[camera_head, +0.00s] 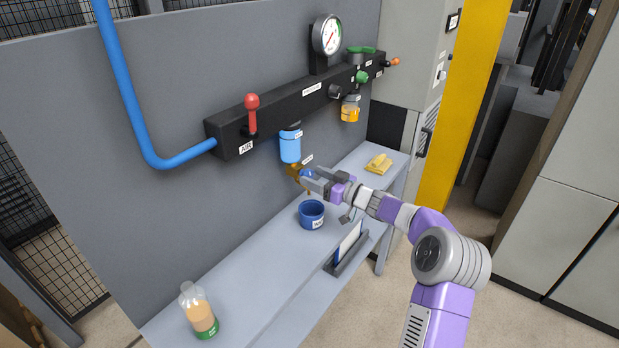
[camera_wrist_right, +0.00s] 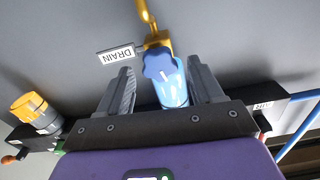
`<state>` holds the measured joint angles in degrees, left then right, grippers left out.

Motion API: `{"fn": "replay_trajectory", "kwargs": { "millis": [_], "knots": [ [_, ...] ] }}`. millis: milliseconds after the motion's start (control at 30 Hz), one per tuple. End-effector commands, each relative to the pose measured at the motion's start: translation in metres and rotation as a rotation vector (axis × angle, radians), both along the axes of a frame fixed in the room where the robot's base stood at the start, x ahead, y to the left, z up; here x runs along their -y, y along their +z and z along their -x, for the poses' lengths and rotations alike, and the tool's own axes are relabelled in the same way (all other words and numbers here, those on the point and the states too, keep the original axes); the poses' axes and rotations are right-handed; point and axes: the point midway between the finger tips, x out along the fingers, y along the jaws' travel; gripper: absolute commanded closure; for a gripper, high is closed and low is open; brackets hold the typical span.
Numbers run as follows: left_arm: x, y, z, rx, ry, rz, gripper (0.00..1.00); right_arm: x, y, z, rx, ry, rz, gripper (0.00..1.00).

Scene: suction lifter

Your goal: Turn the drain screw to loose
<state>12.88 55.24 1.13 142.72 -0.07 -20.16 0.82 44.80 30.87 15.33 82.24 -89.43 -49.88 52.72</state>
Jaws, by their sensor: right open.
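The drain screw (camera_wrist_right: 158,65) is a blue lobed knob on a brass fitting (camera_wrist_right: 157,41), with a white DRAIN tag (camera_wrist_right: 116,55) beside it. In the head view the brass fitting (camera_head: 292,170) hangs below the blue filter bowl (camera_head: 290,147), and my gripper partly hides the knob. My right gripper (camera_head: 307,177) is open at the fitting. In the right wrist view its two fingers (camera_wrist_right: 161,68) stand on either side of the knob, with gaps visible; whether either touches it I cannot tell. My left gripper is out of view.
A blue cup (camera_head: 312,222) stands on the grey bench (camera_head: 255,275) below the fitting. A red lever (camera_head: 252,115), a gauge (camera_head: 327,35) and an amber bowl (camera_head: 350,112) sit along the black manifold.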

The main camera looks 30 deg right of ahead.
Motion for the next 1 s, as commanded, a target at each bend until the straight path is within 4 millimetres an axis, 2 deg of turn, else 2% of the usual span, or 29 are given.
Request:
{"fn": "replay_trajectory", "kwargs": {
  "millis": [100,200,500,833,1000],
  "knots": [
    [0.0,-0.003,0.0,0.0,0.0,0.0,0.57,-0.006,-0.001,-0.014,0.001,0.002,0.001,0.34],
    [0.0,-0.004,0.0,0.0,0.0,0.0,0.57,-0.009,0.0,-0.02,0.0,0.001,0.0,0.34],
    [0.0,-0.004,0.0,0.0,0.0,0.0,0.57,-0.009,0.0,-0.022,0.0,0.0,0.001,0.34],
    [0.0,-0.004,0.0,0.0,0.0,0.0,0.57,-0.009,0.0,-0.022,0.0,0.0,0.001,0.85],
    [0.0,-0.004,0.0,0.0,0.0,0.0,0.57,-0.009,0.0,-0.022,0.002,0.0,0.008,0.85]
  ]
}}
